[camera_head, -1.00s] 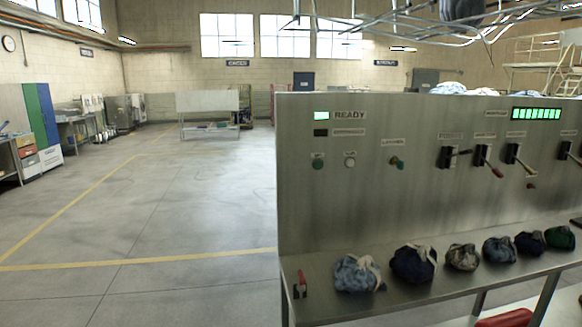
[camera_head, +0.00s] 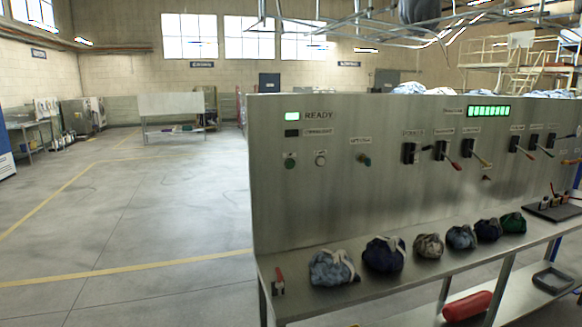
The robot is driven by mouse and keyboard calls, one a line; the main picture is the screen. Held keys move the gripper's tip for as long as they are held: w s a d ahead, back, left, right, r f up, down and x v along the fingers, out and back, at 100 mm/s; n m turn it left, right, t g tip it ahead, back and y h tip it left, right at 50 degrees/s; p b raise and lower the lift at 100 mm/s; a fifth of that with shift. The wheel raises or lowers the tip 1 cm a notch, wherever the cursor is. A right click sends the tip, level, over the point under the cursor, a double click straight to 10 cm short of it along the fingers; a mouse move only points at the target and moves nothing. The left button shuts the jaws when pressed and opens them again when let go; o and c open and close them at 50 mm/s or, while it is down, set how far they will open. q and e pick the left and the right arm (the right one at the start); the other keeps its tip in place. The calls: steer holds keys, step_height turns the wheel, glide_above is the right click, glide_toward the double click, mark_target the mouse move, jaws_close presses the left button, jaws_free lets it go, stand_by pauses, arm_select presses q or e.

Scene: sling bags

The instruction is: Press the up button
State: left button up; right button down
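A grey metal control panel (camera_head: 400,205) stands at the right. At its left end are a round green button (camera_head: 290,163) and a round white button (camera_head: 320,160), each under a small label too blurred to read, so I cannot tell which is the up button. A green-blue knob or button (camera_head: 364,159) sits further right under its own label. A green lamp (camera_head: 292,117) beside the word READY is lit, with a dark lamp (camera_head: 292,132) below it. Neither of my grippers is in view.
A shelf along the panel holds several cloth bundles, including a light blue one (camera_head: 333,267) and a navy one (camera_head: 384,254), and a red-handled item (camera_head: 279,280). Levers (camera_head: 448,153) line the panel's right part. Open concrete floor (camera_head: 150,220) lies to the left.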

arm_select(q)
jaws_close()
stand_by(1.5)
